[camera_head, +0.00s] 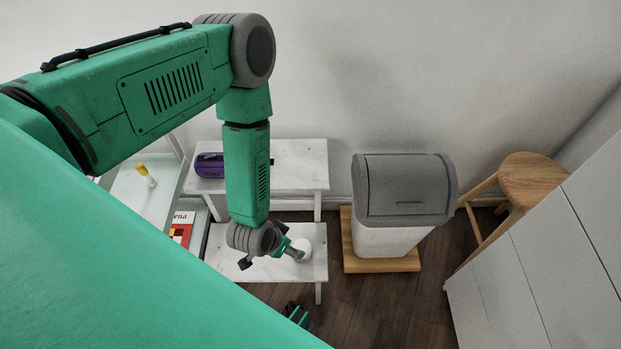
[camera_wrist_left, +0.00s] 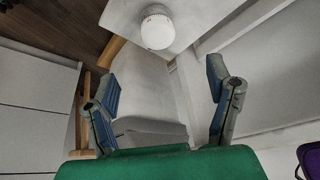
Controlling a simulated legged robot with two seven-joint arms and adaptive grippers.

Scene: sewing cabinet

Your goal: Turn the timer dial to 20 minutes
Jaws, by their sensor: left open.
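The timer (camera_head: 303,250) is a small round white object on the lower shelf (camera_head: 300,271) of the white bench in the head view. It also shows near the top of the left wrist view (camera_wrist_left: 157,30), but I cannot read its dial. My left gripper (camera_head: 292,250) reaches down from above, close beside the timer. In the left wrist view its two fingers (camera_wrist_left: 165,92) are spread with nothing between them. A small dark and green part at the bottom of the head view (camera_head: 298,315) may be my right gripper; its jaws are not clear.
A purple box (camera_head: 210,165) sits on the bench's upper shelf (camera_head: 300,165). A grey-lidded bin (camera_head: 405,190) on a wooden base (camera_head: 352,262) stands to the right. Beyond it are a wooden stool (camera_head: 533,180) and a white cabinet (camera_head: 545,255). Dark floor lies clear in front.

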